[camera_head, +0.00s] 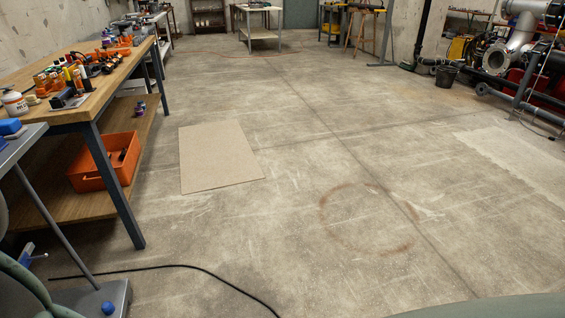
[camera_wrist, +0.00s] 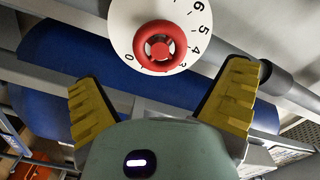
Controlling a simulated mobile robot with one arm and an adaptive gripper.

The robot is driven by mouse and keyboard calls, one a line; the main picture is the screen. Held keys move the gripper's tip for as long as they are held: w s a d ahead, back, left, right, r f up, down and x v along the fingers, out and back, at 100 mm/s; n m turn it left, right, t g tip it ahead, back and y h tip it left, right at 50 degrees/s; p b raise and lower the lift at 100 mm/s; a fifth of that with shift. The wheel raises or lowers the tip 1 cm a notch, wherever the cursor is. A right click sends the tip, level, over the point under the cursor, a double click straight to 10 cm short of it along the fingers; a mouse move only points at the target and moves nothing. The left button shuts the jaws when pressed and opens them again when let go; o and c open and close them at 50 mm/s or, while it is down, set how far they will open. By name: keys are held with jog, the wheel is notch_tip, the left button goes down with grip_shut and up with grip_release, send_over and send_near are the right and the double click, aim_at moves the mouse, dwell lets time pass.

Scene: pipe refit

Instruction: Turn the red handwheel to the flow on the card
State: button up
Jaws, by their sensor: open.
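The red handwheel (camera_wrist: 160,47) shows in the wrist view at the top middle. It sits in front of a round white dial (camera_wrist: 205,12) with black numbers, of which 0 and 3 to 6 are readable. My gripper (camera_wrist: 160,85) is open, its two yellow-padded fingers spread apart below the handwheel and not touching it. The space between the fingers is empty. The wheel's pointer is not clear to me. No card with a flow is visible in either view. The handwheel does not show in the head view.
A blue cylinder (camera_wrist: 70,60) and a grey pipe (camera_wrist: 290,90) lie behind the dial. In the head view, a workbench (camera_head: 45,118) with tools stands left, an orange crate (camera_head: 85,180) on its shelf. A black cable (camera_head: 200,268) crosses the floor.

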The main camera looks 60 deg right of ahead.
jog(key=v, duration=0.6)
dwell(0.5)
